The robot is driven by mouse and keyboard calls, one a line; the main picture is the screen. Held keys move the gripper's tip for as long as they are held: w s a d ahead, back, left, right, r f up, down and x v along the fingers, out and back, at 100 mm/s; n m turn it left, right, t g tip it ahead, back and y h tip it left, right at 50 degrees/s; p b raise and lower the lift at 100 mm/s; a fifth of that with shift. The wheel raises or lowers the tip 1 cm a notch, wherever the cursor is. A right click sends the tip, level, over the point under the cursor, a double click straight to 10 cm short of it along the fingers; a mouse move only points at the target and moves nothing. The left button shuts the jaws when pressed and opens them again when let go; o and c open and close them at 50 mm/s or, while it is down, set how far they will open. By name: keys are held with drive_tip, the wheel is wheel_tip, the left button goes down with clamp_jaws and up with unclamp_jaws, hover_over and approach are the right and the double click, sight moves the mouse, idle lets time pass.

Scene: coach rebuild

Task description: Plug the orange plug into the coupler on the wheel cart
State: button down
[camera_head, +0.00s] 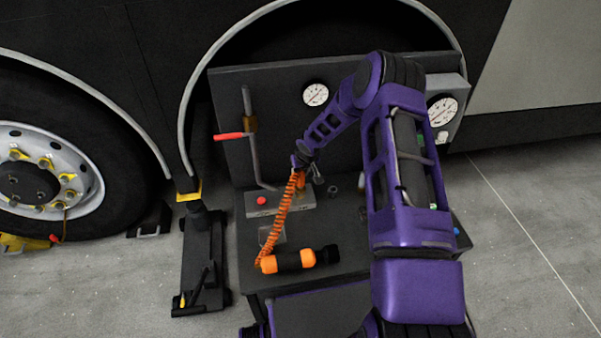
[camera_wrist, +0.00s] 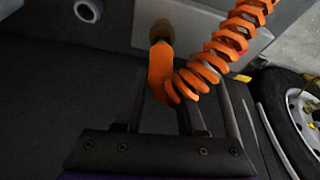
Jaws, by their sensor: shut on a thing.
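The orange plug (camera_wrist: 160,68) is between the dark fingers of my gripper (camera_wrist: 164,98), which is shut on it. Its front end meets a brass-coloured fitting (camera_wrist: 162,32) on the grey block in the wrist view. I cannot tell whether this fitting is the coupler or the plug's own tip, nor whether the plug is seated. An orange coiled hose (camera_wrist: 208,62) runs from the plug up to the right. In the head view my gripper (camera_head: 300,160) is above the cart top, with the plug (camera_head: 300,179) just below it, partly hidden.
The cart (camera_head: 345,262) stands before the wheel arch. An orange-and-black cylinder (camera_head: 288,261) lies on its top at the hose's lower end. A red-handled valve (camera_head: 232,136) and a grey block (camera_head: 303,199) with a red button stand left of and below my gripper. Gauges (camera_head: 315,94) are behind.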

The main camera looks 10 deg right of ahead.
drive_tip(key=shift+f+b, duration=1.05)
drive_tip(key=shift+f, duration=0.05)
drive_tip(key=shift+c, duration=2.2)
unclamp_jaws()
